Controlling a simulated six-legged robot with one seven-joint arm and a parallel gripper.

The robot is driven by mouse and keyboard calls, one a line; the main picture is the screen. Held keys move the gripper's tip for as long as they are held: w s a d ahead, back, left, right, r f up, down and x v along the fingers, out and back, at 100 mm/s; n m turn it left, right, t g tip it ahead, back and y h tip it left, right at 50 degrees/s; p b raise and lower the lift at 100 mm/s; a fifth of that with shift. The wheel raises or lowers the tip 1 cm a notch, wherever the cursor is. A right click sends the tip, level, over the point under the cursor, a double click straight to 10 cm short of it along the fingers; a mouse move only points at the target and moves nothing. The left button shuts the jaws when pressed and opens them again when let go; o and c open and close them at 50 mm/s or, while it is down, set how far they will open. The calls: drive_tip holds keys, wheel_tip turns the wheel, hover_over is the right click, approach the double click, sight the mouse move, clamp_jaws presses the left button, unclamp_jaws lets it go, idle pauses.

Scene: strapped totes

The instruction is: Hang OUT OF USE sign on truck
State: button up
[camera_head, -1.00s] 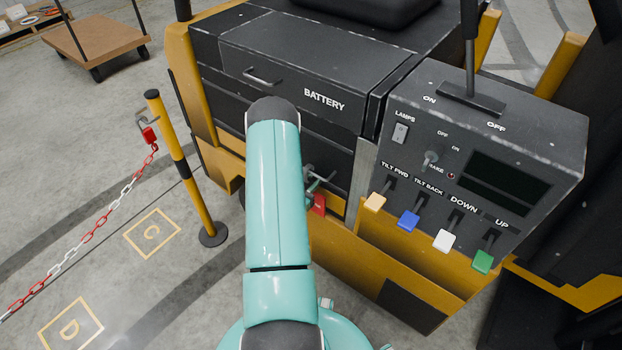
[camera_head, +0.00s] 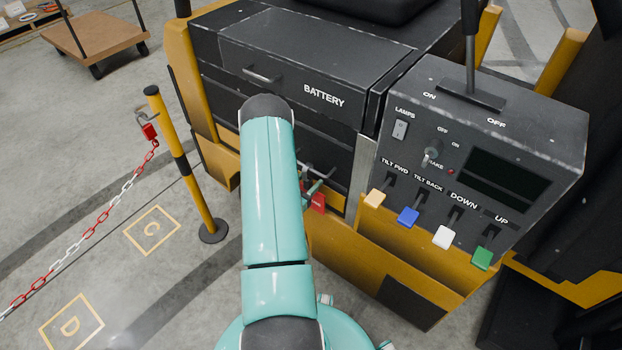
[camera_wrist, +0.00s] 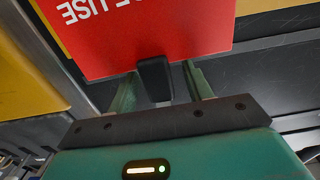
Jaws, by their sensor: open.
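The red OUT OF USE sign (camera_head: 318,203) is by the truck's front side, below the battery drawers, partly hidden by my arm. In the wrist view the sign (camera_wrist: 150,35) fills the top, with part of its white lettering upside down. My gripper (camera_wrist: 160,72) is open, its two green fingers apart on either side of a dark tab (camera_wrist: 155,78) at the sign's edge. My gripper also shows in the head view (camera_head: 312,187) beside the sign. Whether the sign hangs on something is not clear. The truck (camera_head: 290,60) is black and yellow.
A control box (camera_head: 480,150) with coloured levers stands right of my arm. A yellow post (camera_head: 185,165) with a red padlock (camera_head: 149,131) and a red-white chain (camera_head: 85,235) stands to the left. A cart (camera_head: 95,40) is at the back left. Floor at left is mostly clear.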

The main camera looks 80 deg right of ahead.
drive_tip(key=v, duration=1.2)
drive_tip(key=shift+w+a, duration=0.1)
drive_tip(key=w+a+r+n+t+y, duration=0.25)
drive_tip(key=w+r+t, duration=0.4)
drive_tip(key=w, duration=0.65)
drive_tip(key=w+a+r+n+t+y, duration=0.1)
drive_tip(key=w+r+n+t+y, duration=0.15)
drive_tip(key=w+r+t, duration=0.65)
drive_tip(key=w+a+r+n+y, duration=0.35)
drive_tip(key=w+a+r, duration=0.25)
drive_tip(key=w+a, duration=0.4)
drive_tip(key=s+a+r+n+y, duration=0.1)
drive_tip(key=a+r+n+y, duration=0.3)
drive_tip(key=a, duration=0.5)
drive_tip(key=a+r+n+y, duration=0.25)
drive_tip(key=a+r, duration=0.35)
drive_tip(key=a, duration=0.3)
drive_tip(key=s+a+r+n+g, duration=0.1)
drive_tip(key=s+a+r+n, duration=0.1)
drive_tip(key=s, duration=0.4)
drive_tip(key=s+a+r+n+g+y, duration=0.1)
drive_tip(key=s+a+r+n, duration=0.1)
drive_tip(key=s+a, duration=0.3)
drive_tip(key=s+a+r+n+g, duration=0.1)
drive_tip(key=s+a+r+n, duration=0.1)
drive_tip(key=s, duration=0.6)
drive_tip(key=shift+a+r+n, duration=0.15)
drive_tip(key=shift+a+n, duration=0.65)
drive_tip(key=shift+a, duration=0.4)
